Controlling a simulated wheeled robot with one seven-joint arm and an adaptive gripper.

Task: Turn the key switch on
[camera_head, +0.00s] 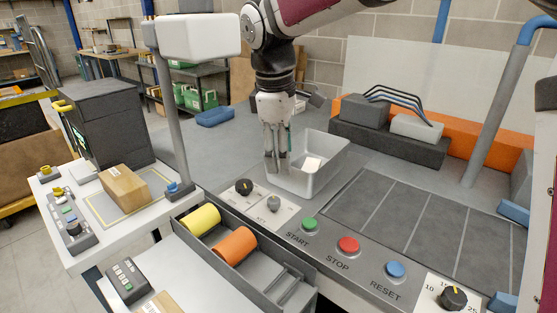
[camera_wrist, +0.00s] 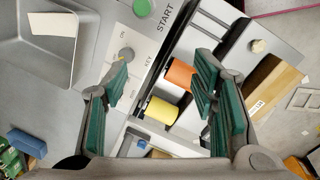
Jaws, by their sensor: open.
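The key switch (camera_head: 273,203) is a small grey round switch on a white plate on the console. It also shows in the wrist view (camera_wrist: 126,54), partly beside the tip of the left finger, with the label KEY next to it. A small yellowish mark shows on its edge; its exact setting is hard to tell. My gripper (camera_head: 277,168) points down above the console, behind and above the key switch in the head view. In the wrist view its green-padded fingers (camera_wrist: 160,68) are spread apart with nothing held between them.
A black rotary knob (camera_head: 244,187) sits left of the key switch. Green START (camera_head: 309,224), red STOP (camera_head: 348,246) and blue RESET (camera_head: 395,270) buttons lie to the right. Yellow (camera_head: 202,220) and orange (camera_head: 236,245) rolls lie in front.

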